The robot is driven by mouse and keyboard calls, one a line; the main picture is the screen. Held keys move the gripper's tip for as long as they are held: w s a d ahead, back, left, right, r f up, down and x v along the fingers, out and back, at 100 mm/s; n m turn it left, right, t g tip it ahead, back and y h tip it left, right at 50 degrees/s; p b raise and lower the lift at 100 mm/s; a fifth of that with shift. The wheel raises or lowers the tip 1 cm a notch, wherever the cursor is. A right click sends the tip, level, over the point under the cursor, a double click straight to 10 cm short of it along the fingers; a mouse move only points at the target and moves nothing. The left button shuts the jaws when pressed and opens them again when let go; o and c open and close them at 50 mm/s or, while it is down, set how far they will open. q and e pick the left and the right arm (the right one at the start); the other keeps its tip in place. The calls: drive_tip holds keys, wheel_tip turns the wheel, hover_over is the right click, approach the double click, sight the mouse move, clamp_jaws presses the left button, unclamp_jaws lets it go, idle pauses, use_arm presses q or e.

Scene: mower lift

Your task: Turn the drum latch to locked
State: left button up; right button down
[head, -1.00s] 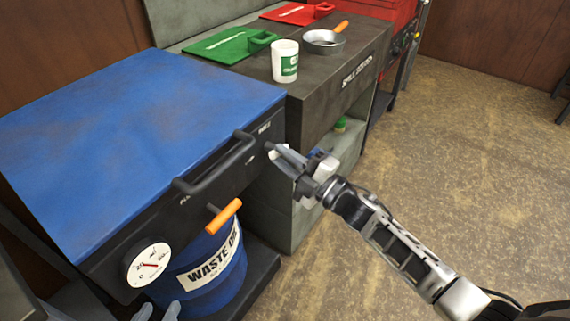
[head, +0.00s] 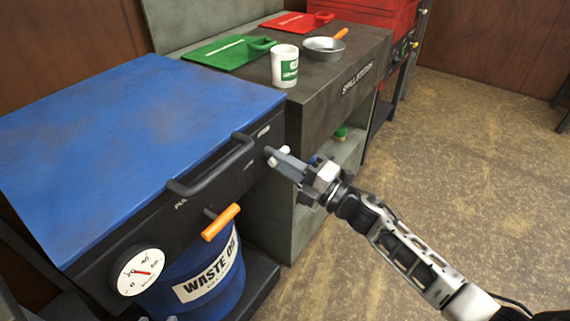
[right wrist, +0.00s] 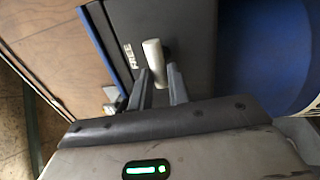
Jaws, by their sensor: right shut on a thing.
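The drum latch (right wrist: 153,54) shows in the right wrist view as a short grey cylindrical handle on the black front panel. In the head view its pale end (head: 268,151) shows at the right end of the black front of the blue-topped unit (head: 140,130). My right gripper (head: 279,158) reaches it from the right. In the right wrist view my right gripper (right wrist: 160,72) has its two fingers on either side of the handle's lower end, shut on it. My left gripper is not in view.
A black bar handle (head: 212,172), an orange T-handle (head: 221,222) and a gauge (head: 139,271) are on the same front. A waste oil drum (head: 209,275) stands below. A dark counter (head: 325,100) with a mug (head: 285,66) adjoins. The floor at right is clear.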

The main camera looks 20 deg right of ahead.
drive_tip(key=c, duration=1.3)
unclamp_jaws()
drive_tip(key=shift+c, duration=0.2)
drive_tip(key=v, duration=1.6)
drive_tip(key=shift+w, duration=0.15)
